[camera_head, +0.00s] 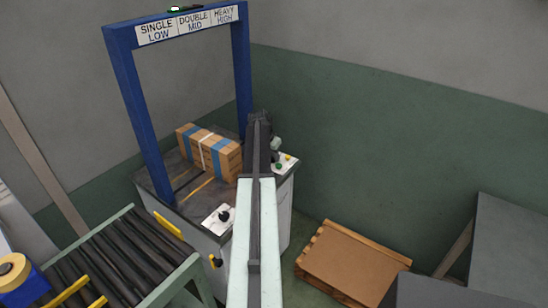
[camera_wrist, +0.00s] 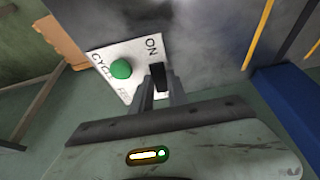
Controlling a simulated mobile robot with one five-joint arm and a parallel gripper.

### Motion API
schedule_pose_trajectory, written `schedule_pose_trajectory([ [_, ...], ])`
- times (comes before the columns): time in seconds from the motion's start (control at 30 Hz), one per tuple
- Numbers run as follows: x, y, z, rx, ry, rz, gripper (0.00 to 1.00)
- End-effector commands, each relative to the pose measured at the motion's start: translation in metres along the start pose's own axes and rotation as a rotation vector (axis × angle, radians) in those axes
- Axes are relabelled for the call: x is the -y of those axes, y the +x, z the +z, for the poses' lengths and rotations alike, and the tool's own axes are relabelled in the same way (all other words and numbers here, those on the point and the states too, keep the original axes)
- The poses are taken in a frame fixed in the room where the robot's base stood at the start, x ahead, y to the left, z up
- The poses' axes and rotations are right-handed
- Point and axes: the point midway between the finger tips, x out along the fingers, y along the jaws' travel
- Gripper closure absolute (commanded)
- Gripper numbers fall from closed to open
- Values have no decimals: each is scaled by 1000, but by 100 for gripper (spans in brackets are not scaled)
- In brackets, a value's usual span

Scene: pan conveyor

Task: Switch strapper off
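The strapper is a grey machine with a blue arch (camera_head: 130,95) and a dark top. In the wrist view a white control panel (camera_wrist: 103,58) shows "ON", "CYCLE" and a partly hidden word, with a green button (camera_wrist: 121,68). A black switch (camera_wrist: 158,74) stands beside the "ON" label. My gripper (camera_wrist: 160,90) is at this switch, its grey fingers on either side of the switch's near end. Whether they touch or grip it is unclear. In the head view my arm hides part of the panel (camera_head: 287,168) at the machine's right corner.
A strapped cardboard box (camera_head: 210,150) sits under the arch. A second panel with a black knob (camera_head: 224,215) is at the front. A roller conveyor (camera_head: 115,255) adjoins at left. A pallet with cardboard (camera_head: 350,262) and a grey table (camera_head: 510,250) are at right. A green wall stands behind.

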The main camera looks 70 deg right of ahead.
Motion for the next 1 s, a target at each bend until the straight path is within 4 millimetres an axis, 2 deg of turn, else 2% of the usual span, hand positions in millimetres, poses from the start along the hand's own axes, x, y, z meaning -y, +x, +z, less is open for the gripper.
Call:
schedule_pose_trajectory([
  [0.23,1,-1,-6,41,2,1,100],
  [0.4,2,0,-14,227,4,1,100],
  [0.6,1,4,-15,398,3,1,100],
  [0.97,-1,3,-13,435,2,0,100],
  [1.0,-1,3,-13,435,3,0,77],
])
